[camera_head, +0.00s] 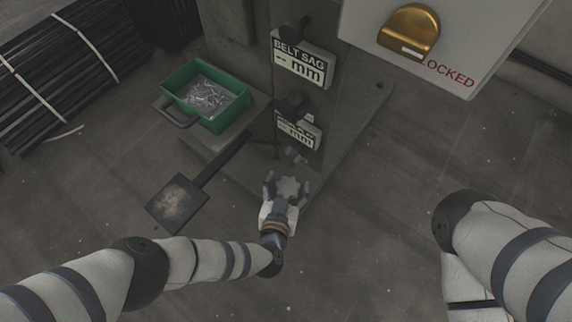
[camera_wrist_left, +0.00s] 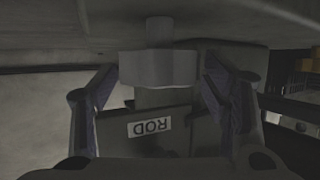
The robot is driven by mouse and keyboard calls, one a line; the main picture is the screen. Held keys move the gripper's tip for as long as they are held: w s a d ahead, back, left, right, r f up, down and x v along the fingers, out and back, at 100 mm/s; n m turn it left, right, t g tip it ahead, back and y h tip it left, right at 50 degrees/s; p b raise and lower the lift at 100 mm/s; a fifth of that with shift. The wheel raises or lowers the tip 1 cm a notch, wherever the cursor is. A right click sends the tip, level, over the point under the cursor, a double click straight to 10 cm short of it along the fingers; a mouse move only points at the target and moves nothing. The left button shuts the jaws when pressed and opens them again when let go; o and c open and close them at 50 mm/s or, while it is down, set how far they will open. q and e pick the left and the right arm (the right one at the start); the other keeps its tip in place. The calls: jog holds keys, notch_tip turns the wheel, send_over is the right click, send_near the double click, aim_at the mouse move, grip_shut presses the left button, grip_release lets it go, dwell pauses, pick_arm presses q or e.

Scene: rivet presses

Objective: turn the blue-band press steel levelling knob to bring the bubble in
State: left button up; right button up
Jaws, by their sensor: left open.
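A grey lobed knob (camera_head: 288,187) sits low at the front of the press column in the head view. In the left wrist view the knob (camera_wrist_left: 158,68) hangs on a short stem under a flat grey plate. My left gripper (camera_head: 287,182) is open, with one finger on each side of the knob. No blue band and no bubble can be made out. My right gripper is out of view; only part of that arm shows.
The press column bears a "BELT SAG" gauge plate (camera_head: 302,62) and a second plate below. A green bin (camera_head: 205,95) of small metal parts and a pedal (camera_head: 177,202) stand left. A white cover with a brass latch (camera_head: 408,32) overhangs top right. A "ROD" label (camera_wrist_left: 150,127) shows upside down.

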pick_arm(q)
jog(key=c, duration=1.2)
jog(key=shift+o, duration=0.2)
jog(key=shift+d+n+y+b, duration=0.15)
jog(key=shift+n+y+b, duration=0.55)
jog(key=shift+n+y, duration=0.3)
jog(key=shift+n+y+b, duration=0.6)
jog(key=shift+n+y, duration=0.1)
jog(key=shift+y, duration=0.3)
jog(key=shift+r, duration=0.1)
jog(key=o, duration=1.2)
jog(key=shift+c, duration=0.2)
jog(key=a+v, duration=0.1)
jog(key=v, duration=1.1)
jog(key=shift+d, duration=0.35)
